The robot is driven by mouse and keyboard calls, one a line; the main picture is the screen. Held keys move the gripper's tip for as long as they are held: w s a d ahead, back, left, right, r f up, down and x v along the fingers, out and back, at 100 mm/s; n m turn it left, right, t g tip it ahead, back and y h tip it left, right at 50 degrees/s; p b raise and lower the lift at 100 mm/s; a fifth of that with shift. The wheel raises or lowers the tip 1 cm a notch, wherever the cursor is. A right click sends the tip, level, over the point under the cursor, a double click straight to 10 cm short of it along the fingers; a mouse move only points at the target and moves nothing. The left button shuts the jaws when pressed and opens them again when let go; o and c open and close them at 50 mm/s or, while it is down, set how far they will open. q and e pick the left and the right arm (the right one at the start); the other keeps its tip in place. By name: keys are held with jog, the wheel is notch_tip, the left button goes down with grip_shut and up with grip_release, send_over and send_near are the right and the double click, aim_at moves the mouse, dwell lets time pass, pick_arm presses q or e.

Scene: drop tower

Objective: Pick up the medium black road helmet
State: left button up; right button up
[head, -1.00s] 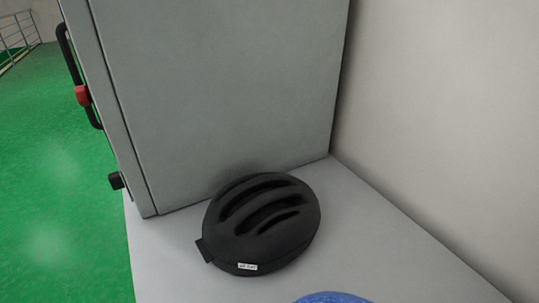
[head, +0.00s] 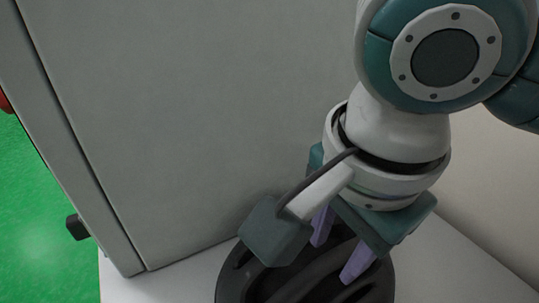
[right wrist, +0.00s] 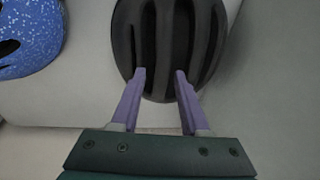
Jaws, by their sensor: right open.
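The black road helmet (head: 238,283) sits on the light grey surface at the bottom of the head view, partly hidden by my right arm and cut off by the frame edge. In the right wrist view the helmet (right wrist: 168,40) is at the top centre, its vents running lengthwise. My right gripper (head: 338,252) is open, its purple fingers pointing down over the helmet. In the right wrist view the fingers of my right gripper (right wrist: 160,72) are apart and overlap the helmet's near part. I cannot tell whether they touch it. My left gripper is not in view.
A grey cabinet (head: 190,110) stands right behind the helmet. A blue speckled helmet (right wrist: 30,35) lies beside the black one at the wrist view's left edge. The light grey surface (head: 450,260) is bare to the right, up to a pale wall.

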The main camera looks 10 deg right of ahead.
aim_at(328, 262)
jog(key=f, duration=0.2)
jog(key=w+f+b, duration=0.1)
jog(key=f, duration=0.3)
jog(key=shift+w+d, duration=0.2)
jog(key=shift+w, duration=0.05)
jog(key=shift+c, duration=0.2)
grip_shut()
jog(key=shift+r, duration=0.1)
dwell(0.9)
